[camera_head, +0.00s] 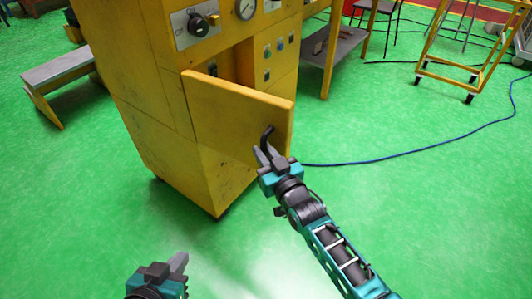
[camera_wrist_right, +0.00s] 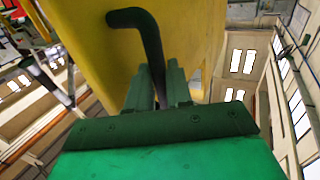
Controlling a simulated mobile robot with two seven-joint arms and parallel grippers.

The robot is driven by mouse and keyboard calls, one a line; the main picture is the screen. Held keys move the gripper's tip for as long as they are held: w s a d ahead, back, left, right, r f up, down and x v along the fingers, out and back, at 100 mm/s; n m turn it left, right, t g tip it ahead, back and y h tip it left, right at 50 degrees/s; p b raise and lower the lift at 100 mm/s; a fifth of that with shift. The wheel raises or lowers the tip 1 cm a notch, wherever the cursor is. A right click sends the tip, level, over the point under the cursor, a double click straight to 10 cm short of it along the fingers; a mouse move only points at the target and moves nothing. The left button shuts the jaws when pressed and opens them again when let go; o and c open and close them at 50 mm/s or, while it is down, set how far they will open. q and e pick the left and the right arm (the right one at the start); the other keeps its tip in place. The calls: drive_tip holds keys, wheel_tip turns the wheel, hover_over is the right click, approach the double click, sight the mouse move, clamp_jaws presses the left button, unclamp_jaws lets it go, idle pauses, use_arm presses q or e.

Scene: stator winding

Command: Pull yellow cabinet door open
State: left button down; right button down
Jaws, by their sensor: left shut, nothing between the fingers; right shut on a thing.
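The yellow cabinet (camera_head: 160,110) stands left of the middle in the head view. Its yellow door (camera_head: 225,110) is swung partly open, with a gap behind its top edge. A black bent handle (camera_head: 267,133) sits near the door's right edge. It also shows in the right wrist view (camera_wrist_right: 150,38). My right gripper (camera_head: 262,156) is shut on the handle, with the fingers on either side of its bar in the right wrist view. My left gripper (camera_head: 178,264) is shut and empty, low over the floor at the lower left, away from the cabinet.
The green floor in front of the cabinet is clear. A blue cable (camera_head: 400,153) runs across the floor to the right. A grey bench (camera_head: 58,68) stands at the left. A yellow wheeled frame (camera_head: 465,70) and a shelf table (camera_head: 335,45) stand behind, to the right.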

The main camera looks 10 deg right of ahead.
drive_tip(key=shift+a+r, duration=0.3)
drive_tip(key=shift+a, duration=0.2)
drive_tip(key=c, duration=1.4)
unclamp_jaws()
drive_tip(key=shift+o, duration=1.2)
drive_tip(key=shift+w+a+f, duration=0.15)
drive_tip(key=shift+w+f, duration=0.05)
drive_tip(key=shift+s+d, duration=0.1)
drive_tip(key=shift+d, duration=0.1)
drive_tip(key=shift+s+d, duration=0.1)
drive_tip(key=shift+s, duration=0.05)
drive_tip(key=p+v, duration=0.2)
drive_tip(key=v, duration=1)
drive_tip(key=shift+s, duration=0.25)
